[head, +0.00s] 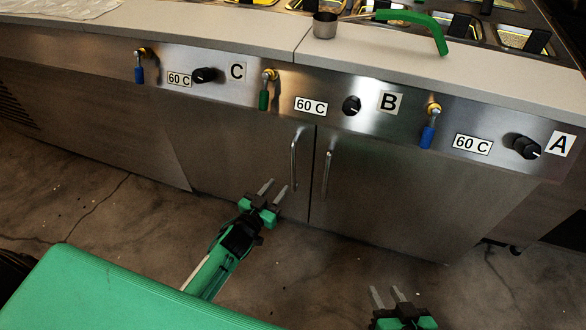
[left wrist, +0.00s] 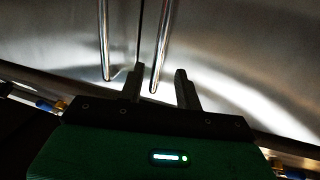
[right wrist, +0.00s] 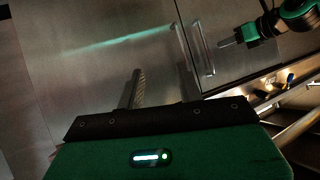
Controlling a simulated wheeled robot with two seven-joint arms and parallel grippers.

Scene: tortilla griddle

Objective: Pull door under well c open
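The C label (head: 237,71) is on the left of the steel front panel. Below it is a cabinet door (head: 235,150) with a vertical bar handle (head: 294,158) near its right edge; the door looks shut. The neighbouring door (head: 400,190) on the right has its own bar handle (head: 327,172) and also looks shut. My left gripper (head: 273,187) is open and empty, just below and left of the left door's handle. In the left wrist view a handle end (left wrist: 158,60) appears between the spread fingers; contact is unclear. My right gripper (head: 384,290) is open and empty, low and away from the doors.
Above the doors are knobs, valves and labels B (head: 390,101) and A (head: 560,145). A steel cup (head: 325,25) with a green handle (head: 430,25) rests on the counter (head: 220,25). The floor (head: 90,195) in front of the left door is clear except for my arm.

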